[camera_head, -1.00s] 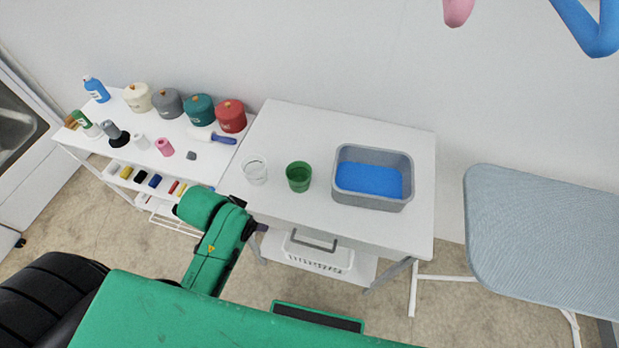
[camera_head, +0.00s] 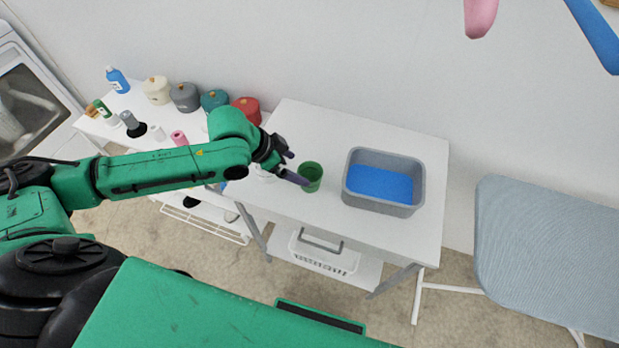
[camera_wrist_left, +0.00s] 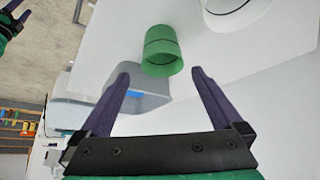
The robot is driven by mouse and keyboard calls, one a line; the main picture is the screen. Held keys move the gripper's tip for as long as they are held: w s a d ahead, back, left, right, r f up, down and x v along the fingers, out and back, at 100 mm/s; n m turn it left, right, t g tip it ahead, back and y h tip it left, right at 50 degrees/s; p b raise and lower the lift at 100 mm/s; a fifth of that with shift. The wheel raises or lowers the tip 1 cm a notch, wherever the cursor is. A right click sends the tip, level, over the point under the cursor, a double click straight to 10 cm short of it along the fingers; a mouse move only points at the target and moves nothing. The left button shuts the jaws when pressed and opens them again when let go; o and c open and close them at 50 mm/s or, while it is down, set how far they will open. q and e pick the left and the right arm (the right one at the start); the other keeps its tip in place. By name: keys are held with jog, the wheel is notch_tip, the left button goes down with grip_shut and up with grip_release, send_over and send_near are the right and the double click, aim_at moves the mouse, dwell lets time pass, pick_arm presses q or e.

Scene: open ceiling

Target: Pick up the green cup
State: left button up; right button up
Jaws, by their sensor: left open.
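The green cup (camera_head: 311,176) stands upright on the white table (camera_head: 390,140), left of the grey basin. My left gripper (camera_head: 297,168) is open and empty, just to the left of the cup in the head view. In the left wrist view the green cup (camera_wrist_left: 161,50) shows beyond the two purple fingers, roughly in line with the gap between the left gripper's tips (camera_wrist_left: 160,74). It does not look held.
A grey basin (camera_head: 418,180) with blue contents stands right of the cup. A clear cup (camera_head: 264,174) is partly hidden by my left gripper. Several pots (camera_head: 185,97) and bottles (camera_head: 117,80) stand on the left shelf. A grey board (camera_head: 545,245) is at right.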

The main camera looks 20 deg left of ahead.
aim_at(316, 176)
pick_arm(q)
jog(key=x, duration=0.3)
jog(key=p+x, duration=0.1)
jog(key=x, duration=0.7)
jog(key=shift+w+r, duration=0.1)
jog(key=shift+w, duration=0.15)
jog(key=c, duration=1.1)
jog(key=shift+r, duration=0.15)
